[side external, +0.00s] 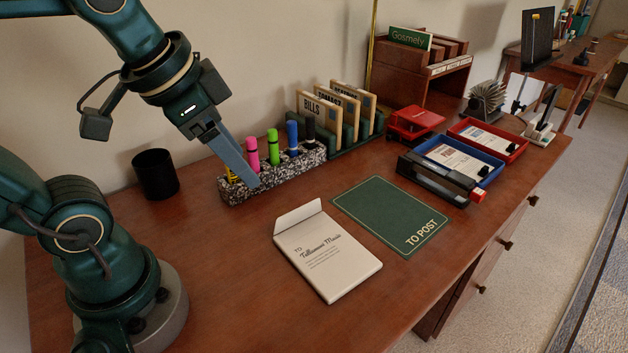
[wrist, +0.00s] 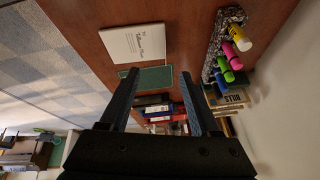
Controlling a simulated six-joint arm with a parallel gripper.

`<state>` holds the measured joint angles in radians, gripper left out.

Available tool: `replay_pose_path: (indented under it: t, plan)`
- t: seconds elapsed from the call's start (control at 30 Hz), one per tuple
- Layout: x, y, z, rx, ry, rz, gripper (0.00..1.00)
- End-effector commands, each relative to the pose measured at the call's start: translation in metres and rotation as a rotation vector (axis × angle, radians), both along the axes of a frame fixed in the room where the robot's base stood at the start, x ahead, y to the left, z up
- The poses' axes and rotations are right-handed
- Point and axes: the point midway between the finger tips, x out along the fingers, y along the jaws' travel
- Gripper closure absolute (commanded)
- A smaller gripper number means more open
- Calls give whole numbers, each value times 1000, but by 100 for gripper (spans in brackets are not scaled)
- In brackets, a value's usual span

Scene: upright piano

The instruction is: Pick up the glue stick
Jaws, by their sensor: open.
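No object is clearly readable as a glue stick. A speckled holder (side external: 290,174) holds a yellow item (side external: 231,177), a pink marker (side external: 252,153), a green marker (side external: 272,147), a blue marker (side external: 292,137) and a black one (side external: 310,133), all upright. In the wrist view the yellow item (wrist: 238,33) has a pale end and stands at the near end of the row. My gripper (side external: 251,183) is open and empty, pointing down beside the holder's left end; its finger partly hides the yellow item. In the wrist view its two fingers (wrist: 159,74) are apart with nothing between them.
A white notepad (side external: 327,255) and a green TO POST mat (side external: 392,215) lie on the desk. A black cup (side external: 155,174) stands left. A letter rack (side external: 340,125), blue tray (side external: 459,160), red tray (side external: 488,138) and black desk tool (side external: 432,182) sit right. The front-left desk is clear.

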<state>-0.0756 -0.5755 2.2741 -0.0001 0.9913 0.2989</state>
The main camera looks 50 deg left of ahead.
Motion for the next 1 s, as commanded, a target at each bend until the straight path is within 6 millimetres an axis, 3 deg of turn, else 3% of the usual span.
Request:
replay_pose_path:
  t: [0.27, 0.43, 0.6, 0.73, 1.0]
  plan:
    - [51, 58, -2, 55, 171, 5, 36]
    - [72, 109, -25, 31, 289, 49, 36]
    - [75, 154, -55, -26, 383, 136, 36]
    - [69, 170, -72, -64, 425, 191, 36]
    - [62, 177, -95, -87, 449, 220, 36]
